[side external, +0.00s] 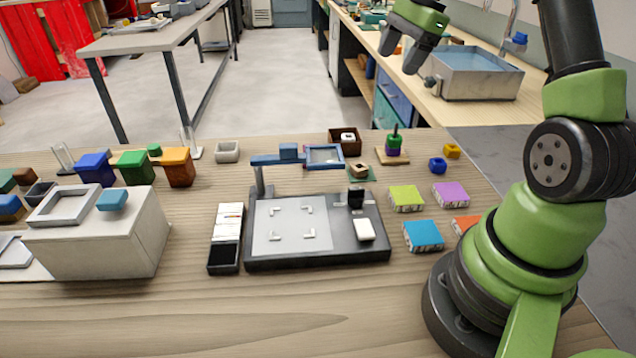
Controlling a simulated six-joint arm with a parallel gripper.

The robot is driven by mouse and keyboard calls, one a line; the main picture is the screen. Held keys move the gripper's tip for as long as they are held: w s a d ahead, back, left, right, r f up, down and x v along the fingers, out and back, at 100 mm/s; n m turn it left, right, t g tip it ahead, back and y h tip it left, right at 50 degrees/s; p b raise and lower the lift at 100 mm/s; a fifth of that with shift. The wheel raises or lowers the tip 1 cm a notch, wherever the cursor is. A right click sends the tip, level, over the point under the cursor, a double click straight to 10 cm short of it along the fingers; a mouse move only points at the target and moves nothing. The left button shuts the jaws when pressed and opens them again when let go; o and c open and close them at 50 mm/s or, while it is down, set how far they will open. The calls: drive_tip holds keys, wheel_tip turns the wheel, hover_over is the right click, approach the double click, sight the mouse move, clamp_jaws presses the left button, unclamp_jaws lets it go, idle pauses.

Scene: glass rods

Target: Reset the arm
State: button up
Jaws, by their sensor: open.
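My gripper (402,47) is at the top of the side external view, raised high above the far part of the wooden table. Its two dark fingers point down and stand apart, with nothing between them. My green and black arm rises at the right of the table and runs out of the picture at the top. No glass rod can be made out for certain; thin clear upright pieces (190,142) stand at the back left.
A black device with a light plate (290,238) and a blue overhead arm (275,160) stands mid-table. A white box (100,250) is at left, beside colored bins (134,168). Colored square blocks (423,236) lie near my base. The front table strip is clear.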

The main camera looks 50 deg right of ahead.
drive_tip(key=s+a+r+n+t+h, duration=0.15)
drive_tip(key=a+r+n, duration=0.25)
drive_tip(key=a, duration=0.4)
drive_tip(key=s+a+r+n+y, duration=0.1)
drive_tip(key=s+a+r+n, duration=0.1)
drive_tip(key=a+r+n, duration=0.45)
drive_tip(key=s+a+f+n+t, duration=0.2)
drive_tip(key=s+a+n, duration=0.5)
drive_tip(key=s+a, duration=0.4)
drive_tip(key=shift+s+a+f+n, duration=0.15)
drive_tip(key=shift+s+f+n, duration=0.25)
drive_tip(key=shift+s, duration=0.25)
